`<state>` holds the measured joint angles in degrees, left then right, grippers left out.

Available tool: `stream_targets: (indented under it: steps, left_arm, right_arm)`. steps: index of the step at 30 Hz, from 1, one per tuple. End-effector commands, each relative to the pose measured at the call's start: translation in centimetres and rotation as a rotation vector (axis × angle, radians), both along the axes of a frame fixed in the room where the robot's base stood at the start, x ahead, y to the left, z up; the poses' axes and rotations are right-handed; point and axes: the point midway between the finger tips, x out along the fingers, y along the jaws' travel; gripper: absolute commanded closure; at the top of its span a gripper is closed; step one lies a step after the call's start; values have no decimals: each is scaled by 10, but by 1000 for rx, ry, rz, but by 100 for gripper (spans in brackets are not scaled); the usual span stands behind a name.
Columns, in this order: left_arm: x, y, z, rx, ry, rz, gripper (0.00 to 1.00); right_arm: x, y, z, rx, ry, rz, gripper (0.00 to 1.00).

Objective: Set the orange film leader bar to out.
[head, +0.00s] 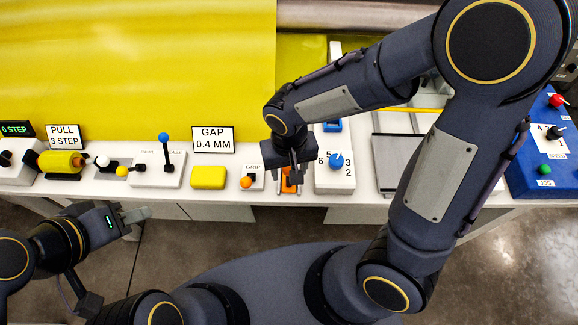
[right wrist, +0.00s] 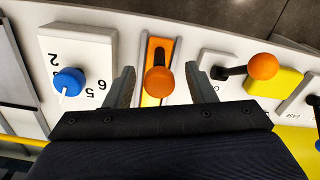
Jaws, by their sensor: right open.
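The orange film leader bar (head: 288,186) is at the front edge of the white bench in the head view, mostly hidden by my right gripper (head: 292,178). In the right wrist view its round orange knob (right wrist: 159,82) stands over an orange strip between pale rails. My right gripper (right wrist: 160,86) is open, with one finger on each side of the knob and a gap visible on both sides. Any marks for the bar's positions are hidden or too small to read. My left gripper (head: 137,213) is empty in front of the bench; its finger gap is unclear.
A blue numbered dial (head: 336,160) and an orange-knobbed grip lever (head: 246,182) flank the bar closely. A yellow block (head: 208,177), a blue-topped lever (head: 164,138) and a yellow roller (head: 61,161) stand further left. A blue control box (head: 535,175) is at right.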

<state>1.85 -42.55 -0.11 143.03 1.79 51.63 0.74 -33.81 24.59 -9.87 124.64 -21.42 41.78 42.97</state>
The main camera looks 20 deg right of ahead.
Motion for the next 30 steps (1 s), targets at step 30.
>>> stream_targets:
  steps: [30]
  left_arm:
    - [0,0,11,0,0,0,64]
  right_arm:
    - [0,0,77,1,1,0,50]
